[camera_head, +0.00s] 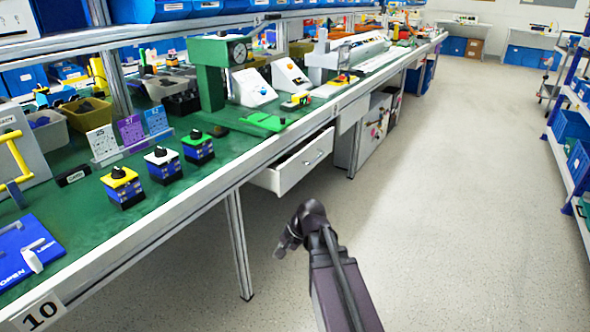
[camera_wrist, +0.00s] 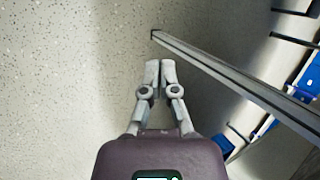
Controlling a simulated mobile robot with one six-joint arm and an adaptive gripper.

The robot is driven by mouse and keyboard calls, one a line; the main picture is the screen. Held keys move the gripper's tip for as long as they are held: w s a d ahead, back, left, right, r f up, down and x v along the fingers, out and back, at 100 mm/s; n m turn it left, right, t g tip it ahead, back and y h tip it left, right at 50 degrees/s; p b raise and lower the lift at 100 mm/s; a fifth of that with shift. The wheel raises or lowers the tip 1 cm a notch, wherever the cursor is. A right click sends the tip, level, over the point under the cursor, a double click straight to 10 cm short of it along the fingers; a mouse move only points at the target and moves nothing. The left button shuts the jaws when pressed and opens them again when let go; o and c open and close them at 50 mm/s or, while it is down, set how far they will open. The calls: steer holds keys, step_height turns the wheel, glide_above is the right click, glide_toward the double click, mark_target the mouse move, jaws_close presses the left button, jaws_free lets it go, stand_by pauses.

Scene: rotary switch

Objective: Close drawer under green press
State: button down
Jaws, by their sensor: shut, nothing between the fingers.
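The green press (camera_head: 213,75) with a round dial stands on the green workbench in the head view. Below it, a white drawer (camera_head: 284,181) is pulled out from under the bench edge, with a handle on its front. My arm is in front of the drawer, low over the floor. My gripper (camera_head: 285,246) is apart from the drawer, below and in front of it. In the wrist view my gripper (camera_wrist: 158,64) points down over the floor with its fingertips together and nothing between them. The drawer does not show in the wrist view.
A bench leg (camera_head: 239,245) stands left of my gripper; a metal leg (camera_wrist: 235,82) also runs across the wrist view beside the fingers. Rotary switches (camera_head: 163,165) stand on the bench. The floor (camera_head: 450,220) to the right is clear up to a blue-bin shelf (camera_head: 572,127).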

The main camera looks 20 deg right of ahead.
mark_target(289, 164)
steer(key=w+d+r+m+t+y, duration=0.1)
steer(key=w+d+r+m+t, duration=0.3)
steer(key=d+m, duration=0.2)
steer(key=w+d+r+m+t+y+b, duration=0.1)
steer(key=w+d+r+m+t+y, duration=0.1)
steer(key=w+d+r+m+t, duration=0.2)
steer(key=w+d+r+m+t+y+b, duration=0.1)
steer(key=w+d+r+m+t+y, duration=0.1)
steer(key=d+m, duration=0.8)
step_height(289, 164, up, 4)
steer(key=w+d+t, duration=0.1)
steer(key=w+d, duration=0.1)
steer(key=shift+w+f+t, duration=0.15)
steer(key=shift+w+t, duration=0.2)
steer(key=shift+t, duration=0.05)
steer(key=shift+a, duration=0.1)
steer(key=x, duration=1.4)
steer(key=shift+a, duration=0.1)
steer(key=shift+s, duration=0.1)
